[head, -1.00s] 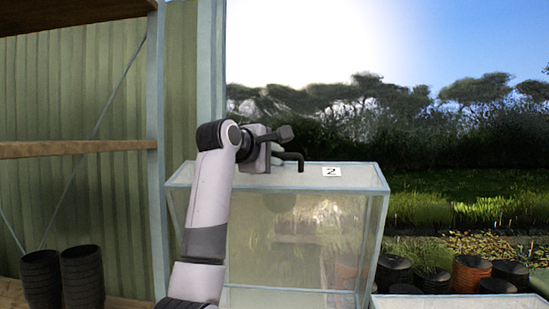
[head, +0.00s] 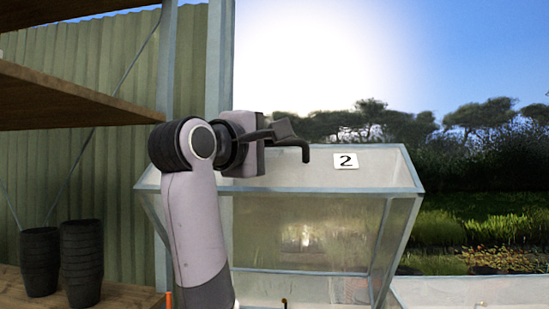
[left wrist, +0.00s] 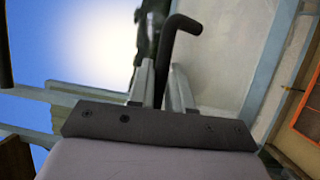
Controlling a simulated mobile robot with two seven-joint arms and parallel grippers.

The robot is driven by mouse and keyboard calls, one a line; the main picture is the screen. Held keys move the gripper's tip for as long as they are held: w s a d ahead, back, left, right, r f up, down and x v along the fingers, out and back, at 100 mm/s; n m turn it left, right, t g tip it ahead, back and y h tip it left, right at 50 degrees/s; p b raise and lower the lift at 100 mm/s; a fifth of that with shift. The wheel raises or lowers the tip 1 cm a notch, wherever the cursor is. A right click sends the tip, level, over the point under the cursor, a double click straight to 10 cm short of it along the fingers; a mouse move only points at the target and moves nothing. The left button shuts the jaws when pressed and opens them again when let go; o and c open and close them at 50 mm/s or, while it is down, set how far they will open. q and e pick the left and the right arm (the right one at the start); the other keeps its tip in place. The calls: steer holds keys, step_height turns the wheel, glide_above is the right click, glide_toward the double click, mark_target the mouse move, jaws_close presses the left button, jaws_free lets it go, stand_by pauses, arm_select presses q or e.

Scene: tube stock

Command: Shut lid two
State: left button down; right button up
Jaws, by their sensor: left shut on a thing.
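Lid two is a pale, see-through framed panel (head: 385,170) with a white "2" label (head: 346,161), on top of a glass case (head: 300,230). Its labelled face is visible and looks tilted; I cannot tell its exact angle. My left gripper (head: 284,140) is at the lid's far edge in the head view, shut on a dark bent handle (head: 306,152). In the left wrist view the handle (left wrist: 181,30) passes between the fingers (left wrist: 162,88), with the pale panel (left wrist: 225,50) beside it. My left arm hides part of the case and lid. My right gripper is not in view.
Wooden shelves (head: 75,98) with a metal upright stand at the left, with stacked dark pots (head: 82,262) on the lower board. Another pale framed case (head: 470,292) is at the lower right. Above the lid is open air.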

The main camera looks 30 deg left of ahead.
mark_target(263, 182)
arm_select(q)
steer(key=shift+m+t, duration=0.5)
steer(key=shift+t, duration=0.4)
steer(key=s+d+f+b, duration=0.1)
steer(key=s+f+b, duration=0.1)
steer(key=s+d+f+b, duration=0.1)
steer(key=s+f+b, duration=0.1)
steer(key=s+d+f+b, duration=0.1)
steer(key=s+f+b, duration=0.1)
steer(key=shift+s+d+f, duration=0.1)
steer(key=shift+s, duration=0.1)
steer(key=s+d+f+b, duration=0.2)
steer(key=s+f+b, duration=0.1)
steer(key=s+f, duration=0.1)
steer(key=shift+f, duration=0.15)
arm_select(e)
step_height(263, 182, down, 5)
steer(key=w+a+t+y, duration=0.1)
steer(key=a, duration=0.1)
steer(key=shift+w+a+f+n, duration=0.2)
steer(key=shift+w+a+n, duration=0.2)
arm_select(q)
steer(key=shift+s, duration=0.1)
steer(key=c, duration=1.4)
jaws_free()
